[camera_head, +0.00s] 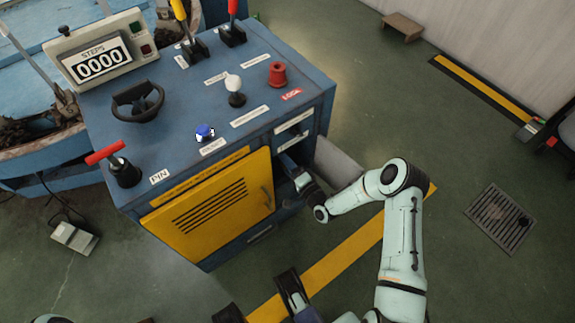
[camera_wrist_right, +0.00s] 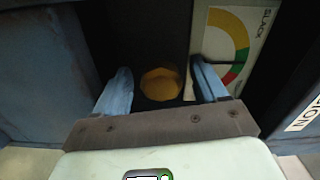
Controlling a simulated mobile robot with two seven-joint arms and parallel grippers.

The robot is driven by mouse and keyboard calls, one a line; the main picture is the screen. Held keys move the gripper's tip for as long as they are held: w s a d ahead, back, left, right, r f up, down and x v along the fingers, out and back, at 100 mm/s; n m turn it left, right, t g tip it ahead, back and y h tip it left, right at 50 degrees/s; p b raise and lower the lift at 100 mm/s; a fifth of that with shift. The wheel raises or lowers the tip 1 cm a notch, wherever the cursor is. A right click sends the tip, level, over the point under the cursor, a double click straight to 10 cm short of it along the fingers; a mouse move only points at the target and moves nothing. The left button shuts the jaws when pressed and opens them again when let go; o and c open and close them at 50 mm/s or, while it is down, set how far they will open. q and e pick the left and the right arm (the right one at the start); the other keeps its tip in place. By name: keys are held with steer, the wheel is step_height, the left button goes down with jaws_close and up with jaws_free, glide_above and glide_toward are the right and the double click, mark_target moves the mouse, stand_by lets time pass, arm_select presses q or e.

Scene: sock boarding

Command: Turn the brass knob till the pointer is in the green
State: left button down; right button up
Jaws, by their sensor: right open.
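The brass knob (camera_wrist_right: 160,84) shows in the right wrist view as a round yellow-gold shape in a dark recess. My right gripper (camera_wrist_right: 161,72) is open, with one finger on each side of the knob; I see gaps at both sides. A gauge (camera_wrist_right: 234,38) with a yellow, green and red arc stands just right of the knob, partly covered by the right finger. In the head view my right gripper (camera_head: 297,172) is at the right side of the blue console (camera_head: 210,97), and the knob is hidden there.
The console top carries a black handwheel (camera_head: 138,101), a red-handled lever (camera_head: 122,166), a blue button (camera_head: 204,131), a white-knobbed lever (camera_head: 235,88) and a red knob (camera_head: 278,75). A yellow louvred door (camera_head: 213,205) is on its front. Open floor lies to the right, with a drain grate (camera_head: 500,218).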

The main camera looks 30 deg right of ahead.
arm_select(q)
steer(key=w+r+t+p, duration=0.2)
steer(key=w+r+p, duration=0.1)
steer(key=w+r, duration=0.2)
steer(key=shift+w+d+r, duration=0.25)
steer(key=shift+w+d, duration=0.2)
steer(key=shift+w, duration=0.25)
arm_select(e)
steer(key=s+d, duration=0.1)
steer(key=s, duration=1.2)
steer(key=shift+s, duration=0.2)
